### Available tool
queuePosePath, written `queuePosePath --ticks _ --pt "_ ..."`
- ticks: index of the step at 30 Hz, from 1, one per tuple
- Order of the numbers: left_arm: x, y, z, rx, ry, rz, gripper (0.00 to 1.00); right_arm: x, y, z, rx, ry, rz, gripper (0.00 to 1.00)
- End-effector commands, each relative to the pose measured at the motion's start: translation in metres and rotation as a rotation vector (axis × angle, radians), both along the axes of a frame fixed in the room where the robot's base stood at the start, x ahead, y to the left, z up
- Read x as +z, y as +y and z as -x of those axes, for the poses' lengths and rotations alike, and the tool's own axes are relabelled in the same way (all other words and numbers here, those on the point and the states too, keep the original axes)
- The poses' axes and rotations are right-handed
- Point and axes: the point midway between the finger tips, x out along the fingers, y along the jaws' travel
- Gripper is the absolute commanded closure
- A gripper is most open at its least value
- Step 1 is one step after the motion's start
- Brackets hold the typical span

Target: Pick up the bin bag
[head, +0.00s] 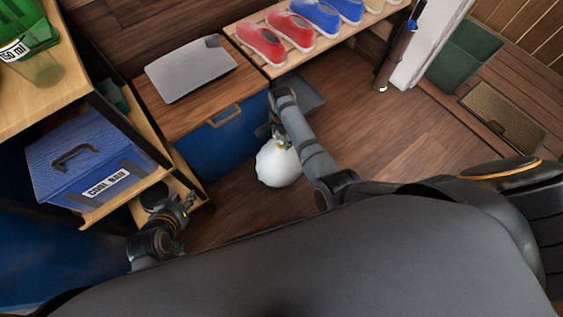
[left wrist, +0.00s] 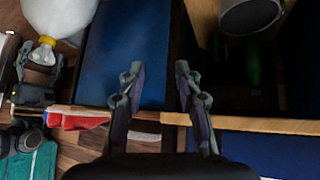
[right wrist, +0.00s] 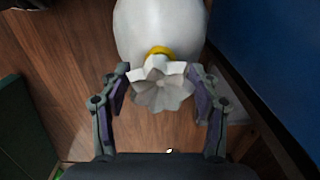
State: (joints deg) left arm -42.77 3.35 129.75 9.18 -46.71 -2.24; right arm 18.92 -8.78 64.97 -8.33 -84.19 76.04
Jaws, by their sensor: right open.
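The white bin bag (head: 278,166) sits on the wooden floor in front of the blue cabinet. Its gathered neck, with a yellow tie, shows in the right wrist view (right wrist: 160,30). My right gripper (head: 277,135) is at the bag's top; in its wrist view the fingers (right wrist: 160,92) are open, one on either side of the gathered top, with no clear contact visible. My left gripper (head: 186,205) is beside the wooden shelf, away from the bag. Its wrist view shows its fingers (left wrist: 160,75) apart with nothing between them. The bag also shows there (left wrist: 58,14).
The blue cabinet (head: 225,150) with a wooden top stands just behind the bag, with a grey tray (head: 300,95) beside it. A blue box (head: 85,160) sits on the left shelf. Red and blue shoes (head: 262,45) stand on a rack. Floor to the right (head: 400,140) is clear.

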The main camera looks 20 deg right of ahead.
Motion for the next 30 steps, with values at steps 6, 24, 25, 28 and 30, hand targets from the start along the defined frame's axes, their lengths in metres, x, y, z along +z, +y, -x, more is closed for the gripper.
queuePosePath --ticks 6,24,25,28,30 --pt "0.0119 0.0013 -0.0153 0.007 -0.079 -0.002 0.66 -0.0049 -0.0002 -0.0003 0.0 -0.001 0.0 0.38" --pt "0.0118 0.0013 -0.0151 0.006 -0.077 -0.002 0.66 -0.0047 -0.0003 -0.0001 0.0 0.0 0.0 0.93" --pt "0.0117 0.0013 -0.0151 0.006 -0.077 -0.002 0.66 -0.0047 -0.0003 -0.0001 0.0 0.0 0.0 0.97" --pt "0.0117 0.0013 -0.0151 0.006 -0.076 -0.002 0.66 -0.0047 -0.0003 0.0 0.0 0.0 0.0 1.0" --pt "0.0116 0.0014 -0.015 0.006 -0.076 -0.002 0.66 -0.0047 -0.0003 0.0 0.0 0.0 0.0 1.0"
